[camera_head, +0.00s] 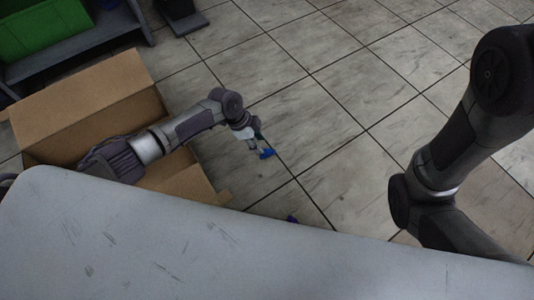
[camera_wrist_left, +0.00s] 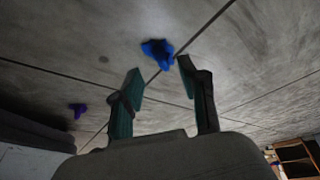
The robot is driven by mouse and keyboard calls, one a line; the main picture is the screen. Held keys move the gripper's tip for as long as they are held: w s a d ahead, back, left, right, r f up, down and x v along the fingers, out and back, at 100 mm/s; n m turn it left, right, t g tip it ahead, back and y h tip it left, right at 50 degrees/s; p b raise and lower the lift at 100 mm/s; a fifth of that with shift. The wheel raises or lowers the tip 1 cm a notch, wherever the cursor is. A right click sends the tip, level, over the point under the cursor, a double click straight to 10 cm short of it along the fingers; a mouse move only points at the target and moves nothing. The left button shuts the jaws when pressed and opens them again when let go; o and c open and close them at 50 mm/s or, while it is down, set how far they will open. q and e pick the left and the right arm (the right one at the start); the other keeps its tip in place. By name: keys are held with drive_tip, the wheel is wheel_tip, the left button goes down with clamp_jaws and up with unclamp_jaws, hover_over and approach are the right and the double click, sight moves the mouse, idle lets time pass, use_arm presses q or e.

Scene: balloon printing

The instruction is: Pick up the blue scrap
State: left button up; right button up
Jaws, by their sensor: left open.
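The blue scrap (camera_head: 266,154) lies on the tiled floor beside the cardboard box in the head view. In the left wrist view the blue scrap (camera_wrist_left: 158,53) is just beyond the fingertips, close to a tile seam, and looks crumpled. My left gripper (camera_wrist_left: 160,72) is open with nothing between its fingers. In the head view my left gripper (camera_head: 257,142) is low over the floor right by the scrap and partly covers that area. My right arm shows at the right of the head view, but its gripper is out of sight.
An open cardboard box (camera_head: 85,95) stands at the left, under my left arm. A purple scrap (camera_wrist_left: 77,110) lies on the floor farther left in the wrist view. A pale grey surface (camera_head: 200,250) fills the front. A green bin (camera_head: 45,30) stands at the back left. Floor to the right is clear.

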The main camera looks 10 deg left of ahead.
sight(267, 152)
use_arm(q)
drive_tip(key=b+x, duration=0.5)
drive_tip(key=shift+a+f, duration=0.1)
drive_tip(key=shift+f, duration=0.05)
drive_tip(key=c, duration=0.8)
